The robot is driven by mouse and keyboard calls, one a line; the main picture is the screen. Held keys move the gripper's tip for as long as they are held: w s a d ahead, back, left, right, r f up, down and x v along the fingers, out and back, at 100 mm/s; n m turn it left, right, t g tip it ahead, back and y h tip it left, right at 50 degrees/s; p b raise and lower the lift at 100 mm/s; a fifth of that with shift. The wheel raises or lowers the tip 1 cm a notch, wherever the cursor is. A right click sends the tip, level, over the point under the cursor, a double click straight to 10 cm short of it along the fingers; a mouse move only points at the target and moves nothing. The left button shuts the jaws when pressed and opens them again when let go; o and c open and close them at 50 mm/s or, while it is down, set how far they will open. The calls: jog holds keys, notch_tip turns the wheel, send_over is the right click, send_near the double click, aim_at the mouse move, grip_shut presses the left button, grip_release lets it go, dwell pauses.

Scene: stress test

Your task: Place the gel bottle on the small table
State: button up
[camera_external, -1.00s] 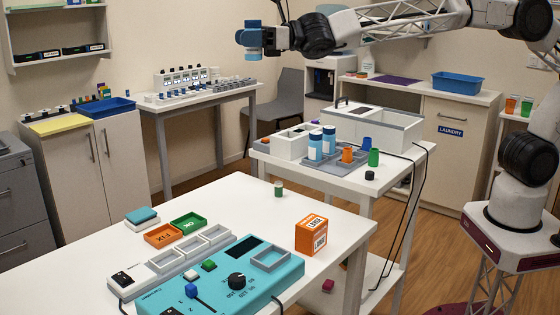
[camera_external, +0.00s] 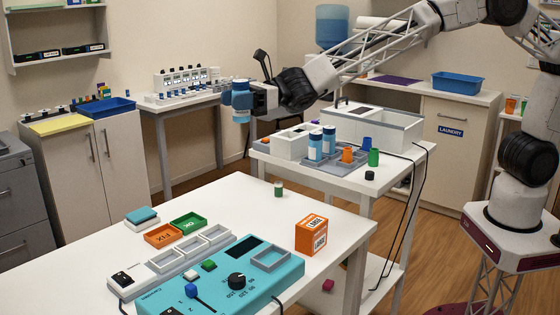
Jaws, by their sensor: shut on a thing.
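My gripper (camera_external: 256,98) is at upper centre, shut on a blue bottle-like thing (camera_external: 241,100). Its label cannot be read, so I cannot tell for sure that it is the gel bottle. It is in the air, clear of the front white table (camera_external: 330,208). Two similar blue bottles (camera_external: 315,148) with pale labels stand upright on a grey tray on the middle white table (camera_external: 290,168). A narrow white table (camera_external: 185,107) stands by the back wall. I cannot tell which one is the small table.
The front table holds a teal control panel (camera_external: 275,277), an orange box (camera_external: 311,235), a small green-topped jar (camera_external: 278,188) and small bins (camera_external: 188,222). Orange and green cups (camera_external: 374,157) stand near the bottles. The front table's far part is mostly clear.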

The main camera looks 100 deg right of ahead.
jog(key=s+a+f+n+g+y, duration=0.1)
jog(key=a+f+n+g+y, duration=0.1)
jog(key=f, duration=0.7)
jog(key=s+a+f+n+g+y, duration=0.2)
jog(key=a+f, duration=0.2)
jog(key=f, duration=0.5)
jog(key=shift+a+f+y, duration=0.2)
jog(key=shift+f+y, duration=0.2)
jog(key=shift+f, duration=3.15)
jog(key=shift+f, duration=1.85)
jog(key=shift+f, duration=0.15)
